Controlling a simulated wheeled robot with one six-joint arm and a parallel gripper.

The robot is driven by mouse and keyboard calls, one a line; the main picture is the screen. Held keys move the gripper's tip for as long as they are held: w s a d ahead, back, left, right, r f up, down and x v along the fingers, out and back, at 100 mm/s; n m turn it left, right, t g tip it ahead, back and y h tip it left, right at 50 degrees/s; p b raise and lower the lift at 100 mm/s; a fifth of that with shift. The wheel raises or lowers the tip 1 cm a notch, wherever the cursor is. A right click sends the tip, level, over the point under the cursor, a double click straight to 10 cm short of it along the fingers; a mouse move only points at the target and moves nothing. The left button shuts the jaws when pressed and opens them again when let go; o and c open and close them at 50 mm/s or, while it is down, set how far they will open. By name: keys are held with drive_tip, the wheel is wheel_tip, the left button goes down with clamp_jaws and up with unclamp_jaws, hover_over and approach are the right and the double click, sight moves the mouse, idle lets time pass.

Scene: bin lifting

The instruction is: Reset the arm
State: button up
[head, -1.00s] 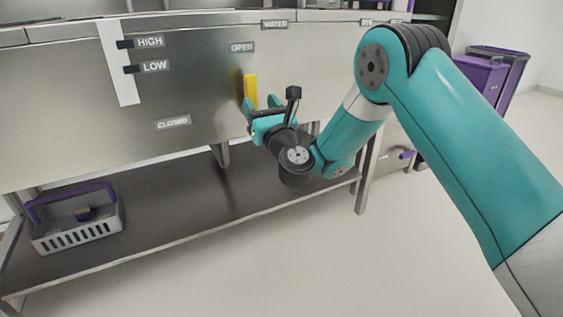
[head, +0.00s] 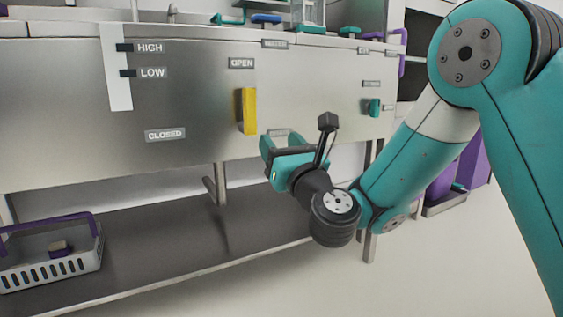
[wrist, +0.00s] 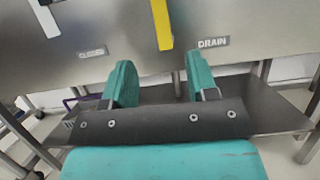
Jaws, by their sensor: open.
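My gripper (head: 272,153) is in front of the steel panel, to the lower right of the yellow handle (head: 248,111). In the wrist view, my gripper (wrist: 158,75) shows two teal fingers spread apart with nothing between them. The yellow handle also shows in the wrist view (wrist: 161,24), upright on the panel beyond the fingers and apart from them. In the head view the handle stands just below the OPEN label (head: 241,63). My teal arm reaches in from the right.
The steel panel (head: 190,95) carries HIGH, LOW and CLOSED labels. A lower shelf (head: 150,245) holds a grey basket (head: 60,268) with a purple handle. A small teal knob (head: 374,107) is at the panel's right. Purple bins (head: 470,160) stand behind my arm. Open floor lies in front.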

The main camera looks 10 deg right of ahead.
drive_tip(key=shift+s, duration=0.1)
drive_tip(key=s+a+r+n+g+y+p, duration=0.45)
drive_tip(key=s+n+g, duration=0.25)
drive_tip(key=n, duration=0.7)
drive_tip(key=s+a+r+n+g+y+p, duration=0.35)
drive_tip(key=s+a+n+g+p, duration=0.3)
drive_tip(key=n, duration=0.65)
drive_tip(key=s+d+f+n+g+h+p, duration=0.2)
drive_tip(key=s+d+n+g+h+p, duration=0.7)
drive_tip(key=s+d+n, duration=0.6)
wheel_tip(320, 180, up, 37)
drive_tip(key=s+a+m+p, duration=0.1)
drive_tip(key=p, duration=3.5)
drive_tip(key=shift+a+r+m+t+h, duration=0.2)
drive_tip(key=shift+m+t+h, duration=0.1)
drive_tip(key=shift+t, duration=0.15)
